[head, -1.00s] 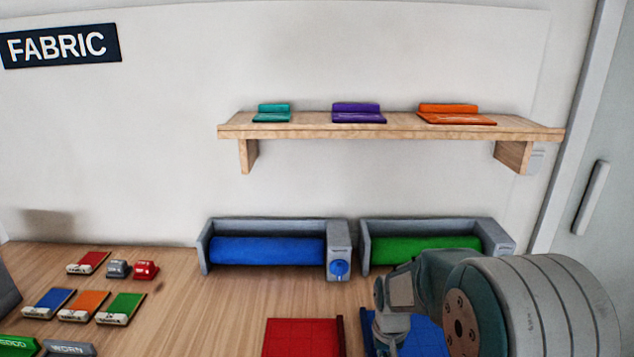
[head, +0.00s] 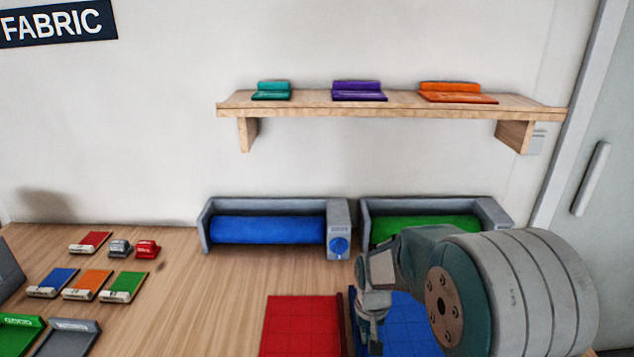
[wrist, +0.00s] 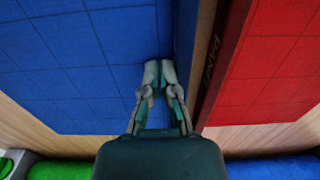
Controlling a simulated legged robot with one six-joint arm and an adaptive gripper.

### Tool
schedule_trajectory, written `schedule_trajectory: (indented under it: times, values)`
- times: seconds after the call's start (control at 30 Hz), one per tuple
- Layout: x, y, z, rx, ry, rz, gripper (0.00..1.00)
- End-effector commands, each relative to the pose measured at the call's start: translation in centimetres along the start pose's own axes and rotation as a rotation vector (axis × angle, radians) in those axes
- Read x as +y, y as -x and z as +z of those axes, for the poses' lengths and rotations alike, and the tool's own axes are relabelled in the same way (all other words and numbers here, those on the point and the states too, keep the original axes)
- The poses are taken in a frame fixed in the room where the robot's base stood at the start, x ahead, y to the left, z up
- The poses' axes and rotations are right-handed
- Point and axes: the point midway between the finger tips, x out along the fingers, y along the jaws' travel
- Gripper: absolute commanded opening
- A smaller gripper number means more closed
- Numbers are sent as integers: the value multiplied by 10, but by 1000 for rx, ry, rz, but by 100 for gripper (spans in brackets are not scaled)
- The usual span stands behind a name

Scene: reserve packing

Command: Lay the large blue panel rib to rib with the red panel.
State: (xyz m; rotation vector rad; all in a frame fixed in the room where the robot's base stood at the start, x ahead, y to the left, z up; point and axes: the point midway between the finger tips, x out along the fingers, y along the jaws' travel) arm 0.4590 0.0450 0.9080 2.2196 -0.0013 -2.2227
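The large blue panel (head: 402,325) lies on the table right of the red panel (head: 300,325) in the head view, partly behind my arm. In the wrist view the blue panel (wrist: 70,65) is at left and the red panel (wrist: 280,60) at right. Their ribbed edges face each other, with a narrow strip of bare wood between them. My gripper (wrist: 159,76) has its fingers close together at the blue panel's rib and appears shut on it. In the head view my gripper (head: 370,342) is over the blue panel's left edge; its fingertips are hard to make out.
Holders with a blue roll (head: 265,229) and a green roll (head: 425,228) stand behind the panels. Small sample cards (head: 88,284), a green tray (head: 18,335) and a grey tray (head: 68,340) are at left. A shelf (head: 390,109) is above. Table left of the red panel is clear.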

Motion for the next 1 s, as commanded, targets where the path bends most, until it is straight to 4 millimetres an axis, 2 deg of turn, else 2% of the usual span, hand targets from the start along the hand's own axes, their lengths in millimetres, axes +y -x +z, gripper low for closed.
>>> schedule_trajectory:
  times: [0.53,1.0]
  values:
    - [-15,1,0,0,0,0,0]
    - [-8,40,0,2,0,0,0]
